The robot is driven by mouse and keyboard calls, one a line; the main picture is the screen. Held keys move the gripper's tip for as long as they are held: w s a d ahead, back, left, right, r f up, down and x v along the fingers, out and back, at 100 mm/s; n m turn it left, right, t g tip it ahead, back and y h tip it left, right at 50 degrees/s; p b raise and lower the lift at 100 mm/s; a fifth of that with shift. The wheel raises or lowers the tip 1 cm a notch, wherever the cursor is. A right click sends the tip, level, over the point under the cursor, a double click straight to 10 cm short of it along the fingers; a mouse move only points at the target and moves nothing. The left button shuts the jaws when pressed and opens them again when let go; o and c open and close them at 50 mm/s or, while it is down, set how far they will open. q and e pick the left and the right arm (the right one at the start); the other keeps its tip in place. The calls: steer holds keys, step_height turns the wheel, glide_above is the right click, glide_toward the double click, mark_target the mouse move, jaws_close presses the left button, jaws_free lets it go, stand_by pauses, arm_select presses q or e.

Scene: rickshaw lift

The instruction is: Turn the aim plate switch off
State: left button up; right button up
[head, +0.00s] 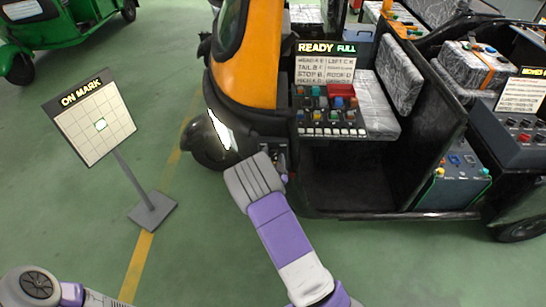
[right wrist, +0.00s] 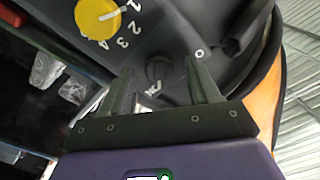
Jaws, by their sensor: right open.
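The aim plate (head: 95,117), a gridded panel headed "ON MARK" with a lit greenish square, stands on a grey post at left. My right gripper (head: 266,163) is at the front of the orange rickshaw (head: 248,55); its fingertips are hard to see there. In the right wrist view my right gripper (right wrist: 165,75) is open, with a small dark round knob (right wrist: 158,68) showing between its fingers. I cannot tell whether they touch it. The white mark by the knob is unreadable, so I cannot tell whether it is the aim plate switch. My left gripper is out of view.
A yellow dial (right wrist: 97,18) numbered 1 to 4 sits beside the knob. A control panel (head: 327,110) with coloured buttons and a "READY FULL" sign (head: 327,48) is right of my right gripper. A green vehicle (head: 60,30) stands back left. The floor around the aim plate is clear.

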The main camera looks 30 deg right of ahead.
steer(key=shift+w+d, duration=0.15)
steer(key=shift+w, duration=0.05)
steer(key=c, duration=1)
steer(key=shift+c, duration=0.2)
